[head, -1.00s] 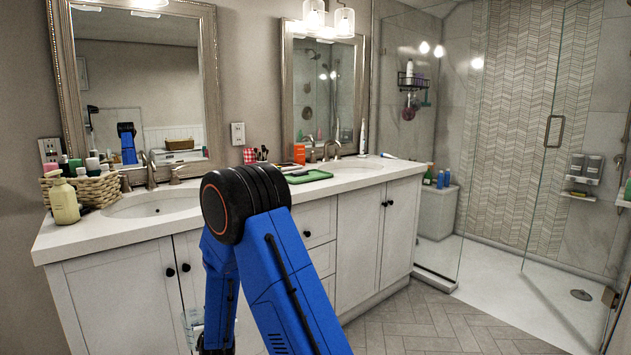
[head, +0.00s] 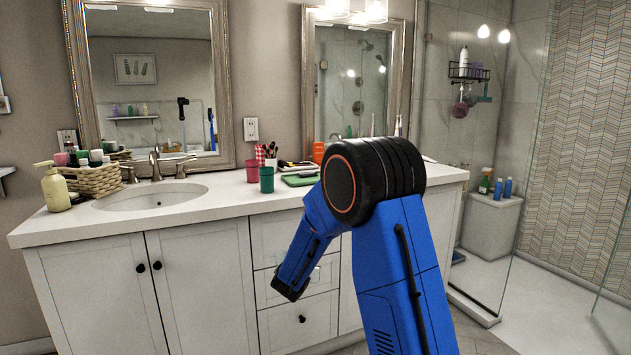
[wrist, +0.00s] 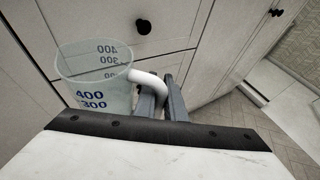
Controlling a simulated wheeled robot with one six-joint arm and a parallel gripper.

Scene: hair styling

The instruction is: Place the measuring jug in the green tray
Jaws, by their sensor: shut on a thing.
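The measuring jug (wrist: 92,85) is clear, with blue numbers and a white handle, and fills the left of the wrist view. My gripper (wrist: 166,92) is shut on its handle, and the jug hangs in front of the white cabinet fronts. In the head view my blue arm hides the gripper and most or all of the jug. The green tray (head: 299,181) lies on the white counter, left of my arm's black joint. Its right end is close to the arm in the picture, and I cannot see clearly what lies in it.
A red cup (head: 252,171) and a green cup (head: 266,180) stand on the counter left of the tray. A sink (head: 150,196), a wicker basket (head: 95,181) and a yellow pump bottle (head: 54,188) are further left. Dark items and an orange box (head: 318,152) sit behind the tray.

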